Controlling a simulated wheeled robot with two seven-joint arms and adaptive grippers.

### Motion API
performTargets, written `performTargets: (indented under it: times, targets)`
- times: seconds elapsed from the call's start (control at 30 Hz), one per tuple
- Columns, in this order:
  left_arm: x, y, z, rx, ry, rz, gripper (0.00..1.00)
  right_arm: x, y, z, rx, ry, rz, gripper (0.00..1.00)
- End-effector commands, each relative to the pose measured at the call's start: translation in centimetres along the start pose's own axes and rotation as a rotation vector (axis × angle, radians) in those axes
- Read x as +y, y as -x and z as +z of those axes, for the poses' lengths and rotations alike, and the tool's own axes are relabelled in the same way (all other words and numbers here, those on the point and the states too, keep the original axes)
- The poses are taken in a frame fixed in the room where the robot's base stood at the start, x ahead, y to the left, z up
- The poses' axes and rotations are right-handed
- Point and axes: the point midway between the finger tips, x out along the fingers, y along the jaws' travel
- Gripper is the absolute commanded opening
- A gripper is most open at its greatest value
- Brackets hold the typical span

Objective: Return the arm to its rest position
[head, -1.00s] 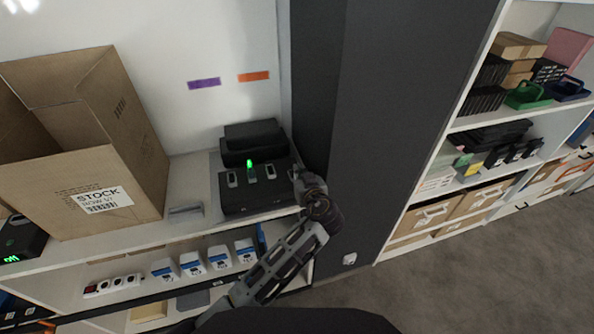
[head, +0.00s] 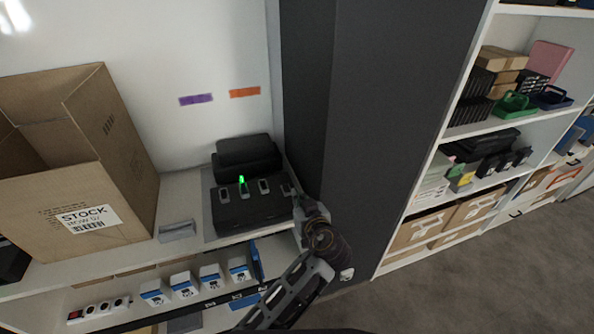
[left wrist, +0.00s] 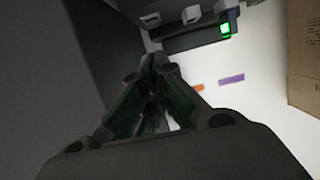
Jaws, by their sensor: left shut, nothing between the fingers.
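My left arm comes up from the bottom of the head view, its wrist beside the right end of a black device on the shelf. My left gripper (head: 292,194) shows small and partly hidden at that device's right edge. In the left wrist view my left gripper (left wrist: 155,68) has its fingers together, with nothing between them. The black device (head: 245,212) has several grey slots and one lit green light. Its green light (left wrist: 225,28) also shows at the top of the left wrist view. My right gripper is not in view.
An open carton marked STOCK (head: 60,190) stands left on the shelf. A dark pillar (head: 375,120) rises just right of my arm. Blue-and-white boxes (head: 183,284) and a power strip (head: 98,308) sit on the lower shelf. A stocked rack (head: 455,135) stands at right; the floor (head: 500,250) before it is clear.

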Motion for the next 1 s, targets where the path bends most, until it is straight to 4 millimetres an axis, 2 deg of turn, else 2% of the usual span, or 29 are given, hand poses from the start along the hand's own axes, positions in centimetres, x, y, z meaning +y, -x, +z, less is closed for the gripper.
performTargets:
  times: [0.2, 0.37, 0.57, 0.7, 1.0]
  targets:
    - [-0.3, -0.1, 0.3, -0.012, -0.002, -0.003, 0.00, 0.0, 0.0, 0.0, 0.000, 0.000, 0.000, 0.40]
    - [-2.1, -0.4, 1.8, -0.078, -0.015, -0.017, 0.00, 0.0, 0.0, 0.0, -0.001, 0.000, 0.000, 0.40]
    - [-6.5, -0.7, 5.5, -0.246, -0.052, -0.039, 0.00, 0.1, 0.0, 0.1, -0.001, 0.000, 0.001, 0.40]
    - [-10.3, -0.4, 8.4, -0.382, -0.086, -0.039, 0.00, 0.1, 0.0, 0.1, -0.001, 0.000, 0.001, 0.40]
    - [-17.7, 2.0, 13.4, -0.633, -0.161, 0.014, 0.00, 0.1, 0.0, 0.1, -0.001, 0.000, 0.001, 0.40]
